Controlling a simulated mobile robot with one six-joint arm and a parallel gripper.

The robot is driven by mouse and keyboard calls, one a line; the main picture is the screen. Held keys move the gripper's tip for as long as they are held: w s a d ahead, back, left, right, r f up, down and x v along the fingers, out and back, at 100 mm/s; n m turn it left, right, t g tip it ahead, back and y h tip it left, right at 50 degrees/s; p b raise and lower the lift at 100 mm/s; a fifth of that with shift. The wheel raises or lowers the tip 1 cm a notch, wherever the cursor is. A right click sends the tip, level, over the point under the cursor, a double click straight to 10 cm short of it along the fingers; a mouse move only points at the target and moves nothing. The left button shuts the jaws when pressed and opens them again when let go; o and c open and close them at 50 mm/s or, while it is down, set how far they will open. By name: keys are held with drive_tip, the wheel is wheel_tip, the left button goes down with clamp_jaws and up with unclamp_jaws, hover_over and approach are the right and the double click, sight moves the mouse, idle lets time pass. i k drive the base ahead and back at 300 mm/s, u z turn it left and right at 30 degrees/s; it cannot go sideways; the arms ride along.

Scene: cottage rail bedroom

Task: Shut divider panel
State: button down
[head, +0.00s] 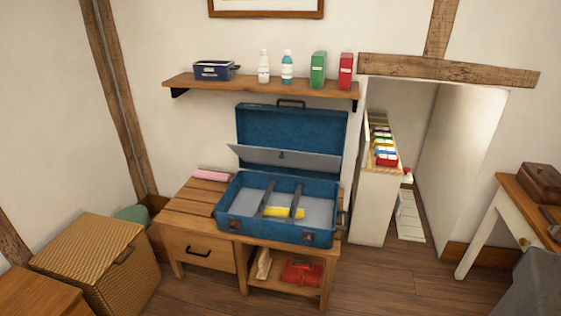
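A blue suitcase (262,230) lies open on a low wooden bench, its lid (290,126) standing up at the back. The grey divider panel (285,159) hangs out at a slant between the lid and the case, with a small dark fitting near its middle. The panel is apart from the case floor. Two dark straps (296,199) cross the grey lining inside the case, and a yellow item (284,212) lies there. My gripper is not in view.
The bench (182,219) has a pink roll (213,175) at its back left. A wall shelf (262,86) with bottles and boxes is above the lid. A wicker hamper (98,262) stands left, and a white cabinet (374,200) right.

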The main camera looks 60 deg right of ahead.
sight(327, 163)
drive_tip(key=i, duration=1)
drive_tip(key=z, duration=0.05)
